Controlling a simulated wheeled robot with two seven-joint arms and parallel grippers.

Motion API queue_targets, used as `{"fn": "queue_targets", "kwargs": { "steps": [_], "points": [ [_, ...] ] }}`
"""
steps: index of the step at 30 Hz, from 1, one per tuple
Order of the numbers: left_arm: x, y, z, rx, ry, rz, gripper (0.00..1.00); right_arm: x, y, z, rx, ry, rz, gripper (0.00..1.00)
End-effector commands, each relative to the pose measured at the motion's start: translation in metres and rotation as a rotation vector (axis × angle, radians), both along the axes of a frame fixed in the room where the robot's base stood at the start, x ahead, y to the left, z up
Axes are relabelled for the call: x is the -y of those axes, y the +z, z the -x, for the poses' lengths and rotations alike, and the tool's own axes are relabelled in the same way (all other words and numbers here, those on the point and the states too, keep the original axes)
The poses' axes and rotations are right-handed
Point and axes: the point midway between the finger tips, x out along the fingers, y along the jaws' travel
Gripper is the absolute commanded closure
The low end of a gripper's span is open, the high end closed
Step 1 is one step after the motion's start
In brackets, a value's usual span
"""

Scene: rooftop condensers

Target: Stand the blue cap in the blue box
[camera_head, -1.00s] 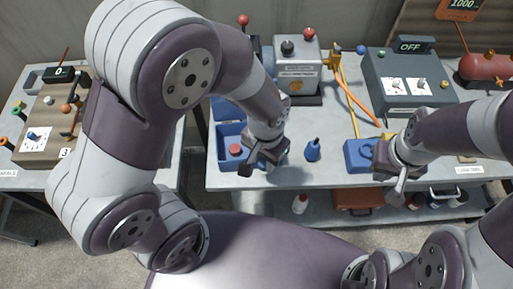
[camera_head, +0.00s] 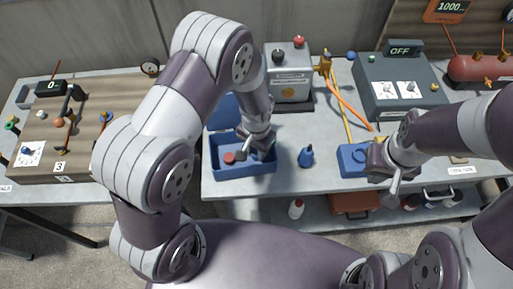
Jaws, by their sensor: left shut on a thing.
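The blue box (camera_head: 246,172) stands open at the left end of the middle table, its lid raised at the back. A red cap (camera_head: 230,157) is inside it, on the left. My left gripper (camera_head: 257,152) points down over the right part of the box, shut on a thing. The fingers and wrist hide that thing; I take it for the blue cap, which I see nowhere else. Whether it touches the box floor I cannot tell. My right gripper (camera_head: 384,168) is beside a blue case (camera_head: 352,161); its fingers are unclear.
A small blue bottle (camera_head: 306,157) stands right of the box. Behind are a grey machine (camera_head: 289,82) with red and black knobs and a grey panel reading OFF (camera_head: 398,92). An orange hose (camera_head: 348,107) crosses the table. The table front between box and case is mostly clear.

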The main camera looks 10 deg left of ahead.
Motion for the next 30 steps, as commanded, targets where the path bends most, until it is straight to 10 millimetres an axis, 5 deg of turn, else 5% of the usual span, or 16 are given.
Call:
{"fn": "queue_targets", "kwargs": {
  "steps": [5, 6, 8, 19, 30],
  "points": [
    [0.000, -0.005, 0.000, -0.001, 0.000, 0.000, 0.95, 0.000, -0.003, 0.000, 0.000, 0.000, 0.000, 1.00],
    [0.000, -0.003, 0.000, 0.000, 0.000, 0.000, 0.54, 0.000, -0.002, 0.000, 0.000, 0.000, 0.000, 1.00],
    [0.000, -0.003, 0.000, 0.000, 0.000, 0.000, 0.42, 0.000, -0.002, 0.000, 0.000, 0.000, 0.000, 1.00],
    [0.000, 0.009, -0.001, 0.004, 0.000, 0.001, 0.42, 0.000, 0.000, 0.000, 0.000, 0.000, 0.000, 1.00],
    [0.000, 0.100, -0.001, 0.004, 0.000, 0.001, 0.42, 0.000, -0.003, 0.000, 0.000, 0.000, 0.000, 1.00]
  ]
}}
